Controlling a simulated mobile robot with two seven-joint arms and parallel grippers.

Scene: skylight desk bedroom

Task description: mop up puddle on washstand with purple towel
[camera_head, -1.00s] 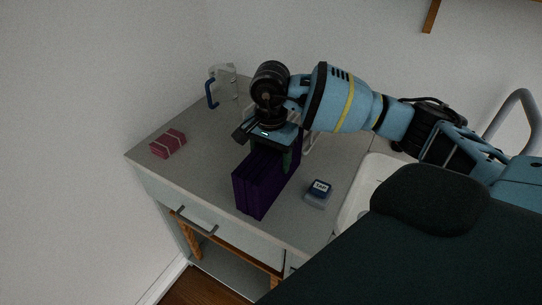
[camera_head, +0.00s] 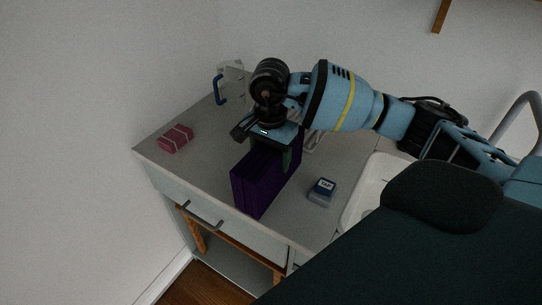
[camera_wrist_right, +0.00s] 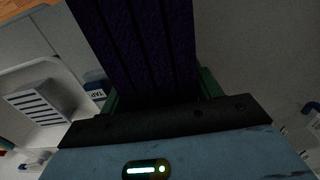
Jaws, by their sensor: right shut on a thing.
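The purple towel (camera_head: 252,188) is a folded upright block over the grey top of the washstand (camera_head: 213,137). My right gripper (camera_head: 276,150) is above it, shut on its upper part. In the right wrist view the towel (camera_wrist_right: 137,42) fills the space between the green fingers of the gripper (camera_wrist_right: 160,92). Whether the towel's lower edge touches the top is hard to tell. I see no puddle; the towel and arm cover part of the surface. My left gripper is not in view.
A dark red bundle (camera_head: 176,138) lies at the left of the top. A small blue-and-grey box marked TAPE (camera_head: 322,192) stands right of the towel, near a white basin (camera_head: 366,187). A clear item with a blue handle (camera_head: 219,89) stands at the back.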

